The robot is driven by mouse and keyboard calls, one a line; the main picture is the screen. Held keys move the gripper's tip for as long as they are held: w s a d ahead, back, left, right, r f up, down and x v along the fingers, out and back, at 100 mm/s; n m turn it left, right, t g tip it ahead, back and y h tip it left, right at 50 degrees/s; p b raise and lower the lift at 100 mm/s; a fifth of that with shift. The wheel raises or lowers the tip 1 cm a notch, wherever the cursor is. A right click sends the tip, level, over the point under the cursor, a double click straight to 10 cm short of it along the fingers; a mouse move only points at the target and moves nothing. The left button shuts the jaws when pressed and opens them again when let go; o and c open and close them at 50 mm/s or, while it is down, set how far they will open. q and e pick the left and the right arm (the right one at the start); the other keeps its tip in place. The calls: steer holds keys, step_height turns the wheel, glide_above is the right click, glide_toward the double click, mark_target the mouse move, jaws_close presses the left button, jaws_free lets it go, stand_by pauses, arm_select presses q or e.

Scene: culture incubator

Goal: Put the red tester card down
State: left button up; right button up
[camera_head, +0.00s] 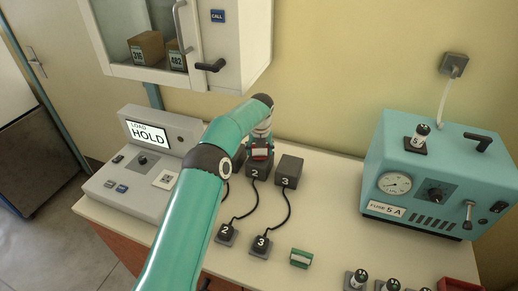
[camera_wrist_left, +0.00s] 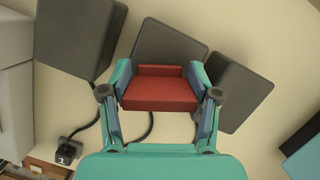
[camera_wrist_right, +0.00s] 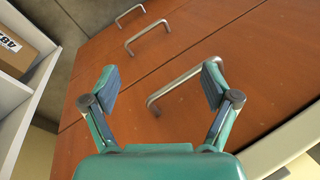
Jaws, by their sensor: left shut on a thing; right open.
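The red tester card (camera_wrist_left: 160,92) is a small red block, held between the two fingers of my left gripper (camera_wrist_left: 160,72) in the left wrist view. In the head view, the left gripper (camera_head: 260,145) and a bit of the red card (camera_head: 260,154) show just over the dark box marked 2 (camera_head: 257,171). I cannot tell whether the card touches that box. My right gripper (camera_wrist_right: 160,80) is open and empty in the right wrist view, facing brown drawer fronts. It is not seen in the head view.
Box 3 (camera_head: 288,171) stands right of box 2; cables run to numbered plugs (camera_head: 260,244). A grey console (camera_head: 140,175) reading HOLD is at left. A green-edged card (camera_head: 301,258) lies on the bench, with a teal machine (camera_head: 430,180) at right.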

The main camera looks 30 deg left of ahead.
arm_select(q)
steer(key=shift+w+f, duration=0.1)
steer(key=shift+w, duration=0.1)
steer(key=shift+f, duration=0.1)
arm_select(e)
steer(key=shift+r, duration=0.35)
arm_select(q)
steer(key=shift+f, duration=0.1)
steer(key=o, duration=1)
steer(key=shift+s+r, duration=0.1)
steer(key=shift+r, duration=0.5)
steer(key=b+v, duration=0.1)
steer(key=v, duration=1)
arm_select(e)
steer(key=shift+f, duration=0.65)
arm_select(q)
steer(key=shift+d, duration=0.1)
